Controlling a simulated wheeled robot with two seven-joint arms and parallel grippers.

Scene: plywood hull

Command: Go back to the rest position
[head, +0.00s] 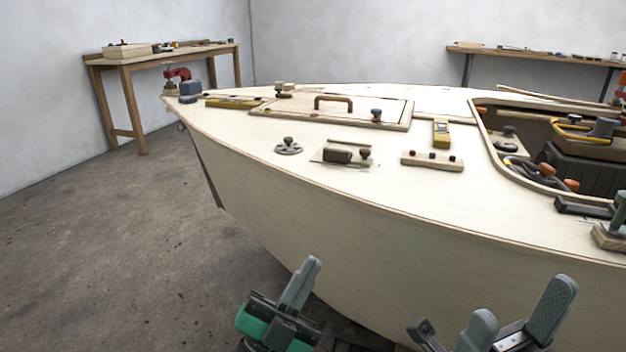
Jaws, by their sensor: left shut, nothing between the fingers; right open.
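My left gripper (300,284) is at the bottom middle, in front of the hull's side. Its fingers are together, with nothing between them. My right gripper (515,318) is at the bottom right, also in front of the hull's side. Its fingers are spread apart and nothing shows between them. The plywood hull (400,240) fills the middle and right, with its pale deck above both grippers. Both grippers appear below the deck edge in the picture.
On the deck are a hatch with a brown handle (333,101), a yellow tool (441,132), a wooden block plane (338,155) and a cockpit opening holding a dark crate (580,170). Workbenches (165,60) stand by the walls. Bare concrete floor (120,240) lies at left.

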